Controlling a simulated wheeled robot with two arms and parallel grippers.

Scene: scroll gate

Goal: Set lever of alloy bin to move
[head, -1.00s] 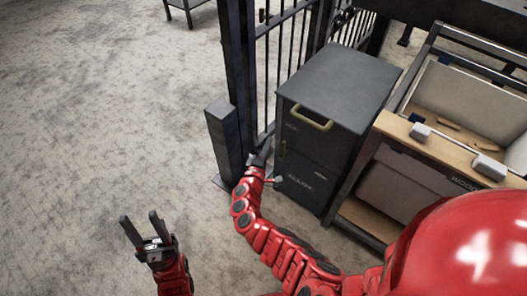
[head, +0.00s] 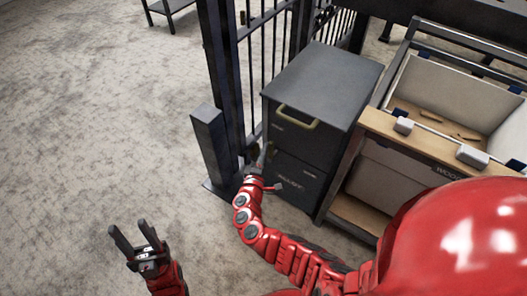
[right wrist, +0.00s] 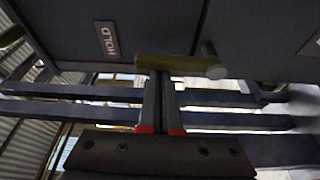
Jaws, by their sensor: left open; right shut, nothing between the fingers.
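The alloy bin is a dark grey cabinet (head: 325,85) in the middle of the head view, with a brass pull handle (head: 297,122) on its front; its lettering is too small to read. In the right wrist view a yellowish lever bar (right wrist: 180,64) lies roughly level across the panel, with a round peg (right wrist: 208,50) by its right end. A HOLD label (right wrist: 107,38) is up and left of it. My right gripper (right wrist: 160,82) is shut and empty, its tips at or just under the bar; contact is unclear. My left gripper (head: 134,240) is open and empty above the floor.
A barred gate (head: 275,55) and a dark post (head: 212,145) stand just left of the bin, close to my right gripper. A wooden-fronted bin (head: 440,150) stands to the right. The floor at left is clear.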

